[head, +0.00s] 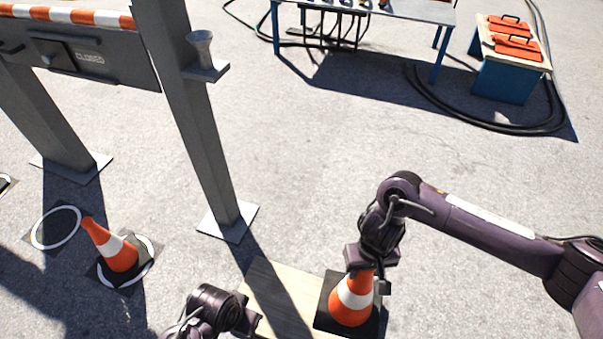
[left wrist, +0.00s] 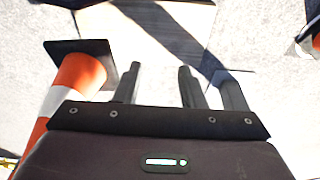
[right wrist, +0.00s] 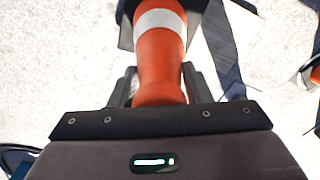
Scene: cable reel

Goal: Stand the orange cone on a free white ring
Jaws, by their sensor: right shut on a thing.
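An orange cone with a white band (head: 351,297) and a dark square base is in my right gripper (head: 367,268), which is shut on its top. The right wrist view shows this cone (right wrist: 160,55) between the fingers. Its base overlaps the pale board's right side; I cannot tell whether it touches it. My left gripper (left wrist: 160,85) is open and empty, low over the board. A free white ring (head: 36,238) on a dark mat lies at the left.
A pale board (head: 262,282) lies in front of me. A grey post (head: 192,120) on a floor plate stands between it and the barrier (head: 95,62). A table (head: 400,10) and blue bench (head: 500,80) stand far back, with a black hose (head: 470,122) on the ground. The middle ground is clear.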

